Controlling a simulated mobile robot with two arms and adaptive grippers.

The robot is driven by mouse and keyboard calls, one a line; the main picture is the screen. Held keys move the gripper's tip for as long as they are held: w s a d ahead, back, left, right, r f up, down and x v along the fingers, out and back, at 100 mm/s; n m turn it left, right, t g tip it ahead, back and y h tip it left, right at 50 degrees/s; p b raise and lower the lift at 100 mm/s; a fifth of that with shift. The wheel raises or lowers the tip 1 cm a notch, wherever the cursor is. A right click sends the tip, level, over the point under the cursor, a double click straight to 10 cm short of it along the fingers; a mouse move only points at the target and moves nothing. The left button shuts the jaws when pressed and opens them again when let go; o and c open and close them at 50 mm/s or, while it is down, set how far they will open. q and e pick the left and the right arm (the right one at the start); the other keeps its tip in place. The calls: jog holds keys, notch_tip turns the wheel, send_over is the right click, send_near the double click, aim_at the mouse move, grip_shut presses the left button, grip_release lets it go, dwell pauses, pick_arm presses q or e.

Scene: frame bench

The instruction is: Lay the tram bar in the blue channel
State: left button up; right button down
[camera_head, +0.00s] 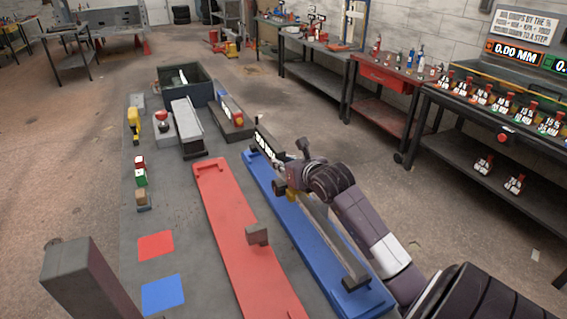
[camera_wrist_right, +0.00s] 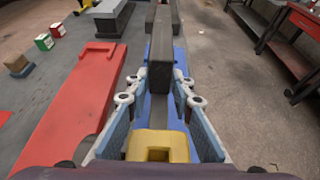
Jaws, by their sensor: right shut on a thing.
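The tram bar (camera_head: 325,225) is a long grey bar with a dark, marked block at its far end and a dark block at its near end. It lies lengthwise over the blue channel (camera_head: 292,232); I cannot tell if it touches it. My right gripper (camera_head: 290,183) is around the bar's yellow grip part, towards its far half, and is shut on it. In the right wrist view, the yellow part (camera_wrist_right: 158,147) is between the fingers and the bar's dark block (camera_wrist_right: 160,65) is ahead, above the blue channel (camera_wrist_right: 180,60). My left gripper is out of view.
A red channel (camera_head: 232,230) lies just left of the blue one. Red and blue squares (camera_head: 163,294) mark the bench further left. Small blocks (camera_head: 141,178), a grey ramp-like piece (camera_head: 187,122) and a dark bin (camera_head: 196,82) stand beyond.

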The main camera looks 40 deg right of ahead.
aim_at(283, 174)
jog(key=shift+f+b, duration=1.8)
jog(key=shift+b, duration=0.15)
jog(key=c, duration=1.7)
grip_release()
jog(key=shift+r, duration=0.1)
jog(key=shift+o, duration=0.5)
jog(key=shift+a+f, duration=0.1)
jog(key=shift+f, duration=0.3)
jog(key=shift+s, duration=0.1)
jog(key=v, duration=1.2)
jog(key=shift+r, duration=0.25)
jog(key=shift+f, duration=0.15)
